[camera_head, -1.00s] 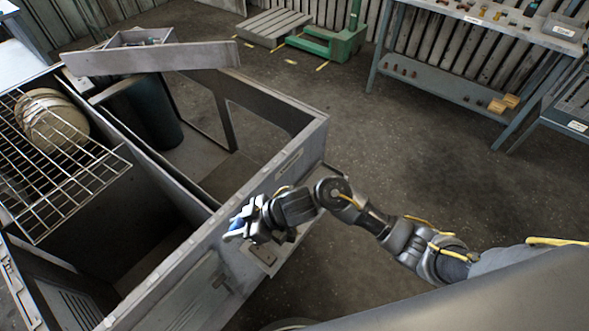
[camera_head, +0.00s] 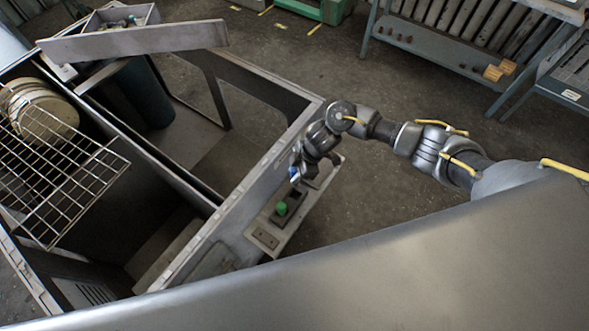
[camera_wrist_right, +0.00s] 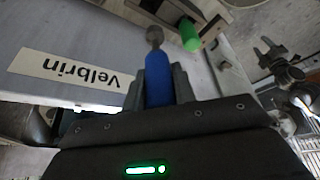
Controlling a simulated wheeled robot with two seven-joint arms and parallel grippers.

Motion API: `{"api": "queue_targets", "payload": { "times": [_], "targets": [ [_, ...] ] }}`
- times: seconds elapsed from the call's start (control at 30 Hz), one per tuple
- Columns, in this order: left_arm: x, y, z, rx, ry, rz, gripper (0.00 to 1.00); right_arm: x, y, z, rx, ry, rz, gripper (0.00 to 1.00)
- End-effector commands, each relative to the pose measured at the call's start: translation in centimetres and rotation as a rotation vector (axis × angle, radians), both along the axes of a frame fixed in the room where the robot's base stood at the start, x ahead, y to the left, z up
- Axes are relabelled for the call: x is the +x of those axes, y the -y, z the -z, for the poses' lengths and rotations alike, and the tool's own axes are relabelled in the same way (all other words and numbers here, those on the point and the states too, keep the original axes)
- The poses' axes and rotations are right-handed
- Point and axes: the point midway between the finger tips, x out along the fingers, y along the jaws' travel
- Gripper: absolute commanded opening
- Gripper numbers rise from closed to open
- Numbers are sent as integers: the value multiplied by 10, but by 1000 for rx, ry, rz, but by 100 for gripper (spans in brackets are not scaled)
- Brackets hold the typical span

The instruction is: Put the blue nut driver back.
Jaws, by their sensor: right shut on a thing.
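The blue nut driver is held in my right gripper (camera_head: 295,174). In the right wrist view its blue handle (camera_wrist_right: 158,88) sits between the two fingers of my right gripper (camera_wrist_right: 158,80), and its grey metal end (camera_wrist_right: 154,38) points away from the palm. In the head view only a small bit of blue (camera_head: 293,171) shows at the fingers. A narrow ledge (camera_head: 295,225) on the housing's outer side carries a green-handled tool (camera_head: 281,208); the green handle (camera_wrist_right: 189,35) also shows right of the driver's metal end. I cannot tell whether the driver touches the ledge. My left gripper is out of view.
The open housing (camera_head: 205,232) has a wire rack (camera_head: 62,190) and round pale part (camera_head: 42,108) at left. A loose panel (camera_head: 135,43) and small bin (camera_head: 120,18) lie across its far side. A label plate (camera_wrist_right: 65,75) is close by. Floor right of my arm is open.

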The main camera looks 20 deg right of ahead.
Motion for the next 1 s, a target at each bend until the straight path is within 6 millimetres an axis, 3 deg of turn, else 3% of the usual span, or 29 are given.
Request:
{"api": "queue_targets", "payload": {
  "times": [0.27,0.7,1.0],
  "targets": [
    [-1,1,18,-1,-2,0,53,0,-1,18,2,0,0,0],
    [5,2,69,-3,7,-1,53,0,-1,68,2,1,0,0],
    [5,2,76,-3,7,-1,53,0,-1,81,2,0,1,0]
  ]
}}
